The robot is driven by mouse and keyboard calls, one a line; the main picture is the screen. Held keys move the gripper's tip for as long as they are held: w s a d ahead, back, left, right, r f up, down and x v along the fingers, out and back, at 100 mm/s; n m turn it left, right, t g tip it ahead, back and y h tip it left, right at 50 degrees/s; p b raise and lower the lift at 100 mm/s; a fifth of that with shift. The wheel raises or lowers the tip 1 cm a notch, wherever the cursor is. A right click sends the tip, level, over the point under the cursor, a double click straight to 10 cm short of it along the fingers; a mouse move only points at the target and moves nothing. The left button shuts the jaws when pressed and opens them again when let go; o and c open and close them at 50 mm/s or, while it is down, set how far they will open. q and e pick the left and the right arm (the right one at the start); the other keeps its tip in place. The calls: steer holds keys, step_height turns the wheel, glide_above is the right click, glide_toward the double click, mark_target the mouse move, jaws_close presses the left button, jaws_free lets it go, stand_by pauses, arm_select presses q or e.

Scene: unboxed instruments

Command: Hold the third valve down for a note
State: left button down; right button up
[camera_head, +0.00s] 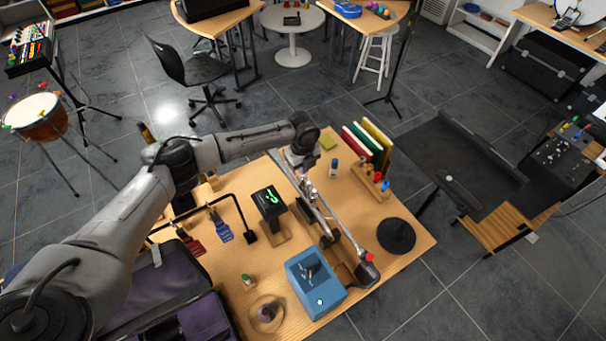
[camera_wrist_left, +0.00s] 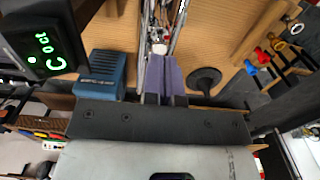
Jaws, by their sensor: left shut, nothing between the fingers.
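A silver trumpet (camera_head: 318,208) lies lengthwise on supports on the wooden table, with a red piece at its near end. In the left wrist view the trumpet (camera_wrist_left: 178,28) runs up the middle, with a round white cap (camera_wrist_left: 158,48) beside the fingertips. My left gripper (camera_head: 302,172) is over the far part of the trumpet, pointing down. Its purple fingers (camera_wrist_left: 171,62) are together with nothing between them. They look close to the valve area; I cannot tell whether they touch a valve or which valve is below. My right gripper is not in view.
A display (camera_head: 269,199) with green characters stands left of the trumpet. A blue box (camera_head: 314,284) is near its front end. A black round mute-like disc (camera_head: 396,236) and a rack of upright books (camera_head: 372,145) are on the right. Hanging tags and an open case are left.

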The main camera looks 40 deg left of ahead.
arm_select(q)
steer(key=shift+f, duration=0.5)
steer(key=shift+f, duration=0.15)
steer(key=shift+f+b, duration=0.65)
steer(key=shift+f, duration=0.65)
stand_by(0.5)
